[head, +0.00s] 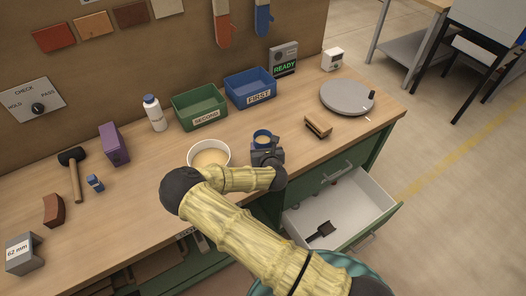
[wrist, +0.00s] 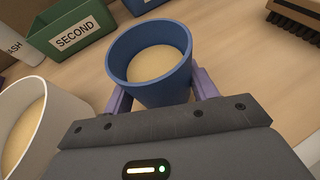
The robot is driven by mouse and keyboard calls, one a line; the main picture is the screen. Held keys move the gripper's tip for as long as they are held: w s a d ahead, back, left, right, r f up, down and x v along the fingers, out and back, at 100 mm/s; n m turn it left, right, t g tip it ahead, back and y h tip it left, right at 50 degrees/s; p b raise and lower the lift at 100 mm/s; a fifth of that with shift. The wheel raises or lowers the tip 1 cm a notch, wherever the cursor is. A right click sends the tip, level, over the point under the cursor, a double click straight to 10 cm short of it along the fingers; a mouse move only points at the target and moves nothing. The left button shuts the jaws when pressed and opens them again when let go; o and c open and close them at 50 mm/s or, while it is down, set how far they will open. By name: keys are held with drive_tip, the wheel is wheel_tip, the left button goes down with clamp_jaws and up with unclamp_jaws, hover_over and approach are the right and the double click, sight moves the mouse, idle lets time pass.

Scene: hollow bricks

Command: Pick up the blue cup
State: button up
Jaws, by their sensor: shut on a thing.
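The blue cup (wrist: 150,92) stands upright between the two purple fingers of my gripper (wrist: 158,97) in the wrist view. Tan, grainy-looking contents show inside the cup. My gripper is shut on the cup, one finger on each side. In the head view the cup (head: 262,138) shows just beyond my gripper (head: 265,147), over the middle of the workbench. I cannot tell whether its base touches the bench.
A white bowl (head: 209,153) with tan contents stands close on the left. Behind are a green bin (head: 199,109) marked SECOND and a blue bin (head: 250,87) marked FIRST. A brush (head: 318,125) lies right. An open drawer (head: 370,205) juts out in front.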

sight(264, 133)
wheel_tip(264, 133, up, 7)
drive_tip(key=shift+r+b, duration=0.1)
drive_tip(key=shift+b, duration=0.35)
idle(0.8)
